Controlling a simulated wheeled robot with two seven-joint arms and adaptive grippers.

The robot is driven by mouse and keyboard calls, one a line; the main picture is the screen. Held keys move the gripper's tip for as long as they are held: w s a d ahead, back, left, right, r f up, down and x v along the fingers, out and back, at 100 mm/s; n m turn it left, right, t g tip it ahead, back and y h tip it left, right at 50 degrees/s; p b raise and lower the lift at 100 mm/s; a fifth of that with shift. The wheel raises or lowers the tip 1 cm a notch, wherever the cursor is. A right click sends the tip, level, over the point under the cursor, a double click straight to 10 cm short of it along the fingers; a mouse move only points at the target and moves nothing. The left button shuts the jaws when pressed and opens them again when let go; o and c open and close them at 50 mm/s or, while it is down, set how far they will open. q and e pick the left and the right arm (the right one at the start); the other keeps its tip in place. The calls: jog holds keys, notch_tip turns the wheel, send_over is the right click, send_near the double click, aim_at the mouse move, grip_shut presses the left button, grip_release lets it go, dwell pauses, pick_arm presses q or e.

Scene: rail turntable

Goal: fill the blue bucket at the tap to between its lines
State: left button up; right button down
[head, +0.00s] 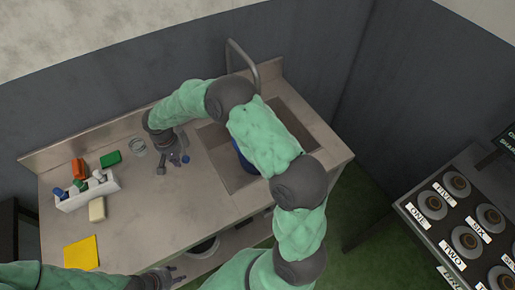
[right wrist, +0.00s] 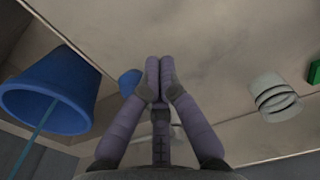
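The blue bucket (right wrist: 48,88) stands in the sink (head: 228,172); in the head view my right arm hides most of it, leaving a blue edge (head: 241,156). A thin blue streak (right wrist: 42,128), like running water, enters its mouth in the right wrist view. The lines and water level cannot be seen. The grey tap (head: 243,57) rises behind the sink. A small blue knob (head: 186,158) is beside my right gripper (head: 178,159); whether they touch is unclear. In the right wrist view its fingers (right wrist: 160,72) are together and empty. My left gripper (head: 174,276) is at the counter's front edge.
A clear jar (head: 137,147) stands left of my right gripper. A white caddy (head: 88,191) with bottles, a green block (head: 110,159), a red block (head: 78,169), a cream block (head: 97,209) and a yellow cloth (head: 81,253) lie left. The middle counter is clear.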

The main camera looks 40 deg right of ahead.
jog(key=shift+s+d, duration=0.2)
jog(key=shift+d, duration=0.5)
jog(key=shift+s+d, duration=0.15)
jog(key=shift+d, duration=0.5)
jog(key=shift+a, duration=0.15)
jog(key=shift+w+a, duration=0.15)
jog(key=shift+a, duration=0.2)
jog(key=shift+r+p, duration=1.85)
jog(key=shift+r, duration=1.65)
